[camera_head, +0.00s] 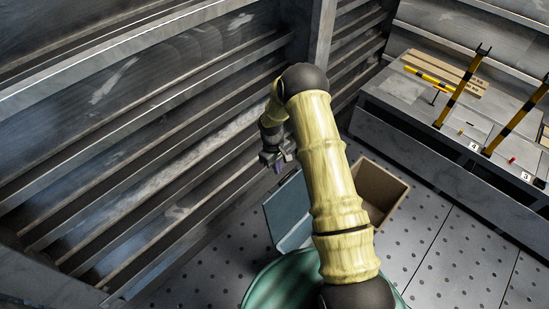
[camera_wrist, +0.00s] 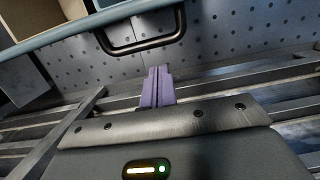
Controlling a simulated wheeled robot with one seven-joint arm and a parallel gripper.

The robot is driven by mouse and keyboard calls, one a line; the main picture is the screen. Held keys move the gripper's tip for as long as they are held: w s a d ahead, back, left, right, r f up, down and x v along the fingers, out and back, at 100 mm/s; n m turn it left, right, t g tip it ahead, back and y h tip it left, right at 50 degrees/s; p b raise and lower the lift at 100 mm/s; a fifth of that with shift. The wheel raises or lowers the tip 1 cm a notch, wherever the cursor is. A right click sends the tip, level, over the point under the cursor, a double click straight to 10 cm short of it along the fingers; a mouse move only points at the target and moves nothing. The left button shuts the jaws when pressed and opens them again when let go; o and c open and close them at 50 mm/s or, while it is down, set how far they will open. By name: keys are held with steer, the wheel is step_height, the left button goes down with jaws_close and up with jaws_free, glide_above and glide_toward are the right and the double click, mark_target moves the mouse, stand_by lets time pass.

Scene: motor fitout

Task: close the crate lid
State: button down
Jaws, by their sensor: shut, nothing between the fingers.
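The crate (camera_head: 397,190) is an open tan box on the perforated floor, partly hidden behind my arm in the head view. Its blue-grey lid (camera_head: 286,213) stands open, tilted out to the left of the box. In the wrist view the lid's edge (camera_wrist: 70,33) crosses the top, with a black handle (camera_wrist: 145,45) on it, and a tan part of the crate (camera_wrist: 22,22) shows at top left. My gripper (camera_head: 279,168) is just above the lid's upper left edge. In the wrist view its purple fingers (camera_wrist: 157,88) are together and empty, close to the handle; I cannot tell whether they touch it.
A slatted metal wall (camera_head: 150,130) runs close along the left. A grey bench (camera_head: 440,155) with yellow-black striped bars (camera_head: 462,88) and a wooden board (camera_head: 450,75) stands at right. The perforated floor (camera_head: 455,260) is clear at lower right.

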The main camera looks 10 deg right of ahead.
steer(key=s+d, duration=0.2)
steer(key=shift+s, duration=0.35)
